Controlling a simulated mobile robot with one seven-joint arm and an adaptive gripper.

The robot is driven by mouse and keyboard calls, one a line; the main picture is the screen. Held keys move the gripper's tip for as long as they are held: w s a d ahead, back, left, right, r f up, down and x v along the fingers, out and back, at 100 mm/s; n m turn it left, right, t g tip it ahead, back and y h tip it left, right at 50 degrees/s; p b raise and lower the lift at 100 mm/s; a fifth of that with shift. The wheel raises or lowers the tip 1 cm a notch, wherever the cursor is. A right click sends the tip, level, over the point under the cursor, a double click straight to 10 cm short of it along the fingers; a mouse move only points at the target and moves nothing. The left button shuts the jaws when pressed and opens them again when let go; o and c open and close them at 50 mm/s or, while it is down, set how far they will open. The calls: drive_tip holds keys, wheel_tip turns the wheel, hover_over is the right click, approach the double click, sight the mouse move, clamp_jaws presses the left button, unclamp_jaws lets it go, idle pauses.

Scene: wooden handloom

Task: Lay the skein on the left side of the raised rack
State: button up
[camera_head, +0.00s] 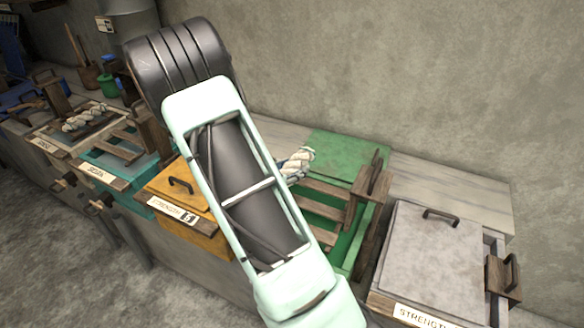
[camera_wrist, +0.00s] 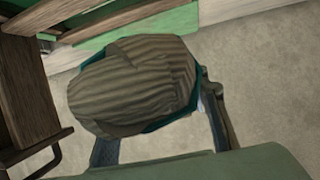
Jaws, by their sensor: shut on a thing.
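A pale twisted skein (camera_head: 297,163) shows beside my arm in the head view, above the far part of the green slatted rack (camera_head: 325,188). My arm hides part of the skein and the rack's left side. In the wrist view my gripper (camera_wrist: 160,130) is shut on the skein (camera_wrist: 130,88), which looks striped and shaded there. The rack's wooden slats (camera_wrist: 110,12) and green surface lie behind it at the upper left. I cannot tell whether the skein touches the rack.
A wooden block with a handle (camera_head: 371,182) stands at the rack's right end. A grey-lidded box (camera_head: 430,250) is further right, an orange lid (camera_head: 178,192) to the left. A teal rack (camera_head: 118,145) and another skein (camera_head: 84,117) lie farther left. A wall stands behind.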

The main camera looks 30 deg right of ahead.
wheel_tip(320, 180, down, 8)
drive_tip(key=b, duration=0.6)
drive_tip(key=shift+f, duration=0.2)
drive_tip(key=o, duration=1.4)
drive_tip(key=shift+c, duration=0.2)
